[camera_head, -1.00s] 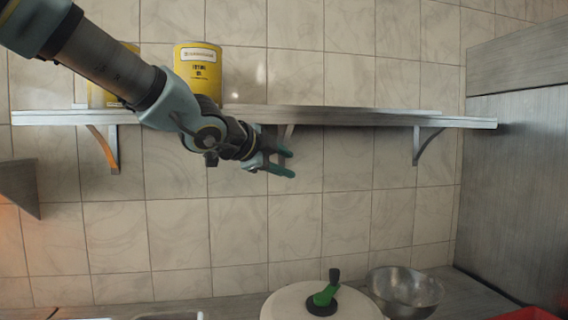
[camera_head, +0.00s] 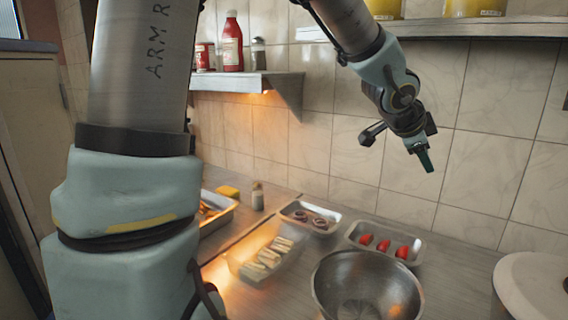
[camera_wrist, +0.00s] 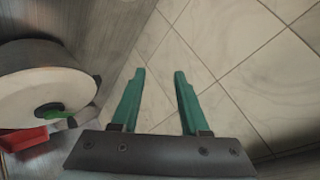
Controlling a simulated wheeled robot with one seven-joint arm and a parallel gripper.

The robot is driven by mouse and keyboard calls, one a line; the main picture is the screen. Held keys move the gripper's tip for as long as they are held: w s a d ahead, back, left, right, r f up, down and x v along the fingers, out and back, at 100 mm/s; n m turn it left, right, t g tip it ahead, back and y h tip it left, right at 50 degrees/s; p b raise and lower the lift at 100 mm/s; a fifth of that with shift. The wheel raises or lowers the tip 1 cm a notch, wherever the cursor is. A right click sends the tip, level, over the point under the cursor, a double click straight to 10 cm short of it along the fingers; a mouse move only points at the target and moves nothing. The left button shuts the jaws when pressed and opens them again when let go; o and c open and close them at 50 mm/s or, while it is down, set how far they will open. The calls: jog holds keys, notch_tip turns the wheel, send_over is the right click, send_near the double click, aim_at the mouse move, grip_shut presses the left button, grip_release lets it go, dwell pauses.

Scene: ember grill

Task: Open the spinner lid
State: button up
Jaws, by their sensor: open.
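The spinner (camera_head: 530,292) is at the right edge in the head view, where only part of its pale round lid shows. In the wrist view the spinner lid (camera_wrist: 40,90) is at the left, with a green and black handle (camera_wrist: 52,114) on it. My gripper (camera_head: 424,158) hangs in front of the tiled wall, above and to the left of the spinner, apart from it. In the wrist view the two green fingers of my gripper (camera_wrist: 160,76) are spread with nothing between them.
A metal bowl (camera_head: 338,272) stands on the counter, left of the spinner. Trays with red pieces (camera_head: 366,239) and other food lie behind it. A shelf (camera_head: 480,28) is above right; a smaller shelf (camera_head: 243,82) holds a red bottle (camera_head: 232,42).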

jog(key=w+a+f+n+y+b, duration=0.1)
jog(key=w+a+f+n+y, duration=0.2)
jog(key=a, duration=0.4)
jog(key=a+f+n+y, duration=0.1)
jog(key=a+f+n, duration=0.25)
jog(key=a, duration=0.35)
jog(key=w+a+f+n+y+b, duration=0.1)
jog(key=w+a+f+n, duration=0.2)
jog(key=a, duration=0.4)
jog(key=s+a+f+n+g+y, duration=0.1)
jog(key=s+a+f+n, duration=0.2)
jog(key=a, duration=0.3)
jog(key=s+a+f+n+g+y+b, duration=0.1)
jog(key=s+a+f+n, duration=0.2)
jog(key=a, duration=0.4)
jog(key=s+a+f+n+g+y, duration=0.1)
jog(key=s+a+f+n, duration=0.2)
jog(key=a, duration=0.4)
jog(key=shift+s+n+g, duration=0.3)
jog(key=shift+s+n, duration=0.45)
jog(key=shift+n, duration=0.3)
jog(key=shift+s+f, duration=0.1)
